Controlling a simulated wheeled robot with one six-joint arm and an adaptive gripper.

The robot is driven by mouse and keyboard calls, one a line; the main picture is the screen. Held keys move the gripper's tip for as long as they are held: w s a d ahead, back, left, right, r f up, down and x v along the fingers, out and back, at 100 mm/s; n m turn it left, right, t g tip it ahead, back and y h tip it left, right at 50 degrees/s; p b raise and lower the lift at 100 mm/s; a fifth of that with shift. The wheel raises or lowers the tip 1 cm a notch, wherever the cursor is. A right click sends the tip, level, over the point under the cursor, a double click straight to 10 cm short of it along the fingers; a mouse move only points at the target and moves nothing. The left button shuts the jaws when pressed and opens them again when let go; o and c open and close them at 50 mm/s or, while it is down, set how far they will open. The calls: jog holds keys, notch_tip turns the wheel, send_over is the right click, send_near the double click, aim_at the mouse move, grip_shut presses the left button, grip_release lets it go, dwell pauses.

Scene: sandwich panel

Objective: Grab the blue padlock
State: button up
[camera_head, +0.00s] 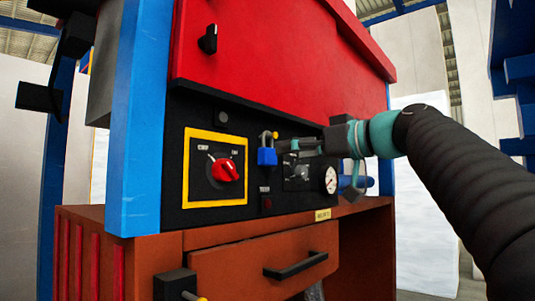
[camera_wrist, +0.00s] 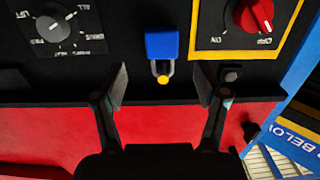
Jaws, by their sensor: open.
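The blue padlock (camera_head: 267,157) hangs by its shackle from a small yellow peg on the black panel, to the right of the yellow-framed switch. In the wrist view the padlock (camera_wrist: 162,44) appears upside down at the upper middle, with its shackle and the yellow peg end below the body. My gripper (camera_head: 287,146) is just to the right of the padlock in the head view. In the wrist view my gripper (camera_wrist: 162,85) is open, its two fingers apart on either side of the padlock's line. The padlock appears beyond the fingertips; I see no contact.
A red rotary switch (camera_head: 225,169) in a yellow frame is left of the padlock. A gauge (camera_head: 331,179) is at the panel's right. A red cover (camera_head: 270,60) overhangs above, and a drawer (camera_head: 265,266) with a black handle is below. A blue post (camera_head: 139,115) stands left.

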aim_at(272, 150)
jog(key=shift+r+p+x, duration=0.2)
jog(key=shift+p+x, duration=0.55)
jog(key=shift+x, duration=1.9)
jog(key=shift+s+a, duration=0.1)
jog(key=shift+s, duration=0.05)
jog(key=c, duration=1.3)
